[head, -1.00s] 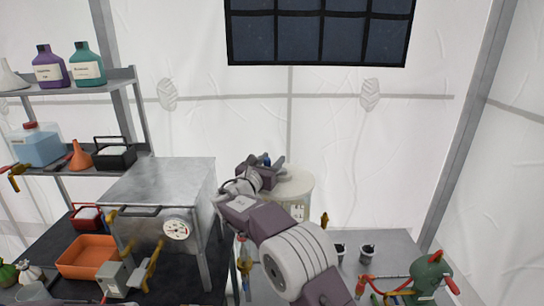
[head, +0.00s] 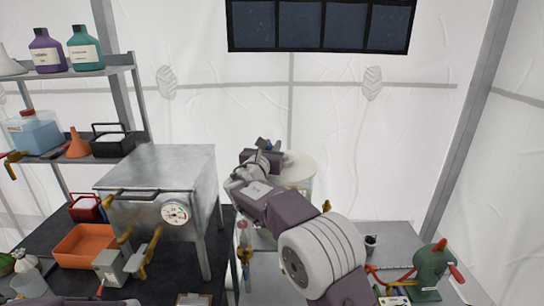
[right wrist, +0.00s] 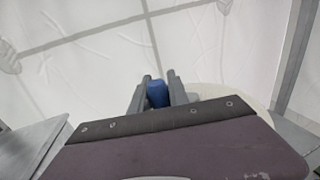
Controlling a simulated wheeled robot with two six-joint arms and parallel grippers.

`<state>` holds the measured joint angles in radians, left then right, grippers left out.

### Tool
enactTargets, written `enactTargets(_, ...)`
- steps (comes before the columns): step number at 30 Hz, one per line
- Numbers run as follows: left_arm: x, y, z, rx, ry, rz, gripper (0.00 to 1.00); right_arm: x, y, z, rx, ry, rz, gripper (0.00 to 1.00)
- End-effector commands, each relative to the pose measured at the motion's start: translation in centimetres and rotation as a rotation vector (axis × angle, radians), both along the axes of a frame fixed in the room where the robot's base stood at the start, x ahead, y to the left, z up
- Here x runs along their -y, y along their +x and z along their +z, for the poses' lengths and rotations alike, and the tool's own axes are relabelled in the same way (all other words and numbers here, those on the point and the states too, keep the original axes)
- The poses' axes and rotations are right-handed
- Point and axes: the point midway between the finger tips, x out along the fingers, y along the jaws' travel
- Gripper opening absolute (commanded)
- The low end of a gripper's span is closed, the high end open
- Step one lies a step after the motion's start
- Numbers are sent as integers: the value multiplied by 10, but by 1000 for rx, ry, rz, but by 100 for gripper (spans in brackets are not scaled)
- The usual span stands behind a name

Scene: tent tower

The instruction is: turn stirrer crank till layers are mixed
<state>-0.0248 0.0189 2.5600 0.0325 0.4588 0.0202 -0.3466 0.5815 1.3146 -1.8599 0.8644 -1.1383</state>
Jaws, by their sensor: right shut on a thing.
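The stirrer vessel is a cream drum (head: 299,170) on the right-hand metal table, partly hidden behind my right arm. My right gripper (head: 265,148) is over the drum's left side. In the right wrist view, the right gripper (right wrist: 158,90) is shut on a blue crank knob (right wrist: 158,94), which shows between its two grey fingers. The rest of the crank is hidden by my wrist. The layers inside the drum cannot be seen. The left gripper is not clearly in view.
A metal oven-like box (head: 160,190) with a dial stands left of my arm. An orange tray (head: 85,246) and a shelf with bottles (head: 84,48) are farther left. A green hand-cranked device (head: 431,270) and a small dark cup (head: 370,244) are on the right.

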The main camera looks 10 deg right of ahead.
Motion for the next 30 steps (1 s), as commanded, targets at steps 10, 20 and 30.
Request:
enactTargets(10, 0, 0, -96, 0, 0, 0, 36, 3, -13, -10, 10, 0, 307, 0)
enactTargets(20, 0, 0, -149, 0, 0, 0, 36, 6, -24, -6, 7, -1, 614, 0)
enactTargets(30, 0, 0, -154, 0, 0, 0, 36, 8, -31, 1, 1, -1, 879, 0)
